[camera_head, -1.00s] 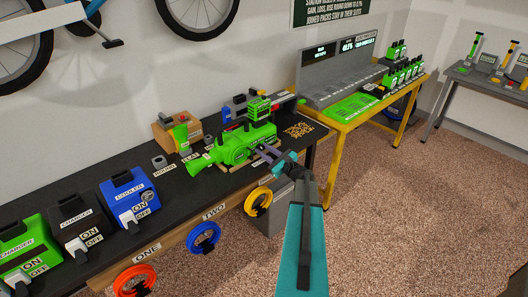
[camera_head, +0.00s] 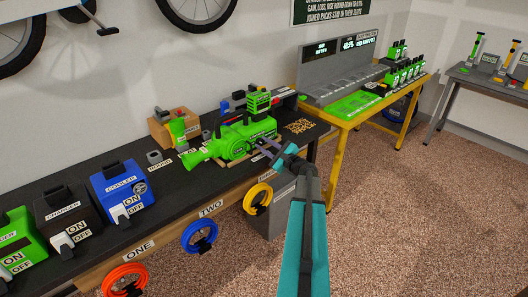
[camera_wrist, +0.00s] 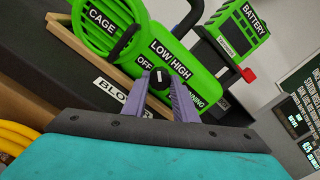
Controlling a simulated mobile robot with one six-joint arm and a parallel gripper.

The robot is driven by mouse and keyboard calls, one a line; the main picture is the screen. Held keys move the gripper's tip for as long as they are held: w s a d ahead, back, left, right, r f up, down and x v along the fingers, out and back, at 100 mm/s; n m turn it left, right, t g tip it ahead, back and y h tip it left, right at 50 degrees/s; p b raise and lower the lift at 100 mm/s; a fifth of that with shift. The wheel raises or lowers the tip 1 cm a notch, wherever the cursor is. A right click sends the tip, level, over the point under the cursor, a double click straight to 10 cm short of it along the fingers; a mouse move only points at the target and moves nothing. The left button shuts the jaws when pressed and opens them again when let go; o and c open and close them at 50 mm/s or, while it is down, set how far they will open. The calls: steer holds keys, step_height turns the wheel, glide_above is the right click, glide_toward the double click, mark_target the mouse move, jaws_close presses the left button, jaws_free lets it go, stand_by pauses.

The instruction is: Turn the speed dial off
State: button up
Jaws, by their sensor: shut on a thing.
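The green blower (camera_head: 236,140) lies on its wooden cradle near the right front of the black workbench. In the wrist view its green body (camera_wrist: 184,58) carries the labels OFF, LOW/HIGH and a partly hidden one ending in "NNING". The speed dial (camera_wrist: 160,82) is a small black knob with a white mark, just below the OFF and LOW/HIGH labels. The mark appears to point up in that view, close to those labels. My gripper (camera_wrist: 162,84) has its two purple fingers on either side of the dial, shut on it. In the head view my gripper (camera_head: 266,148) reaches the blower's front side.
A battery (camera_wrist: 242,32) with a red tab sits on the blower's end. Open floor lies right of the bench.

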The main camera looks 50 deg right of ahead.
steer(key=shift+f+n+b, duration=0.2)
steer(key=shift+n+b, duration=3)
steer(key=shift+b, duration=2.95)
steer(key=shift+r+n+b, duration=0.1)
steer(key=shift+n+b, duration=0.5)
steer(key=shift+b, duration=0.4)
steer(key=shift+r+n+b, duration=0.15)
steer(key=shift+n+b, duration=0.25)
steer(key=shift+b, duration=0.15)
steer(key=o, duration=1)
steer(key=shift+o, duration=0.2)
steer(key=m+p, duration=0.5)
steer(key=p, duration=0.5)
steer(key=shift+a, duration=0.15)
steer(key=m+p, duration=0.4)
steer(key=p, duration=0.4)
steer(key=shift+r, duration=0.1)
steer(key=m+p, duration=0.3)
steer(key=p, duration=0.4)
